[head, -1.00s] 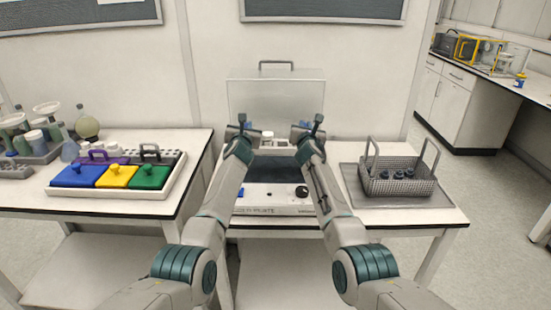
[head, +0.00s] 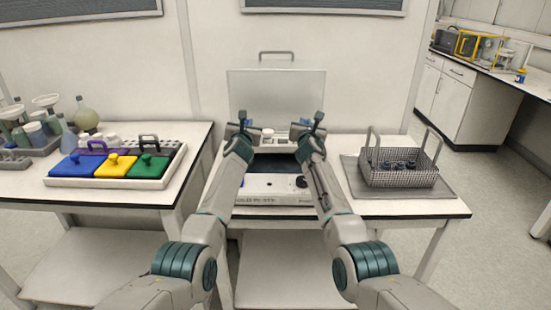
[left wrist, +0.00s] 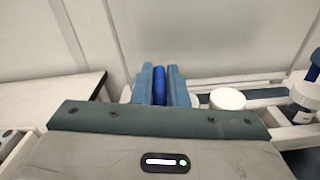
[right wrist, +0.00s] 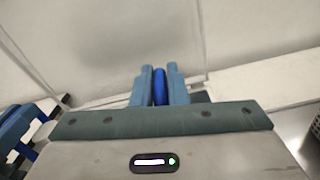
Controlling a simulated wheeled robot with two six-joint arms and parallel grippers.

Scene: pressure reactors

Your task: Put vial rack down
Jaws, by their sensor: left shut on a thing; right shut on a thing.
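My left gripper (head: 243,126) and my right gripper (head: 308,126) hold the vial rack (head: 270,149) between them, one at each end. The rack is a pale frame with a white-capped vial (head: 267,134) in it; the left wrist view also shows this vial (left wrist: 228,99). The left fingers are shut on a blue handle (left wrist: 159,85), and the right fingers are shut on another blue handle (right wrist: 160,86). The rack is over the back part of the cold plate (head: 275,187), which has a dark top and white front. Whether the rack touches it is hidden.
A clear shield (head: 276,92) stands behind the rack. A wire basket (head: 400,178) with dark-capped vials stands on a grey mat at right. On the left table is a white tray (head: 108,183) with blue, yellow and green lidded blocks, with flasks behind.

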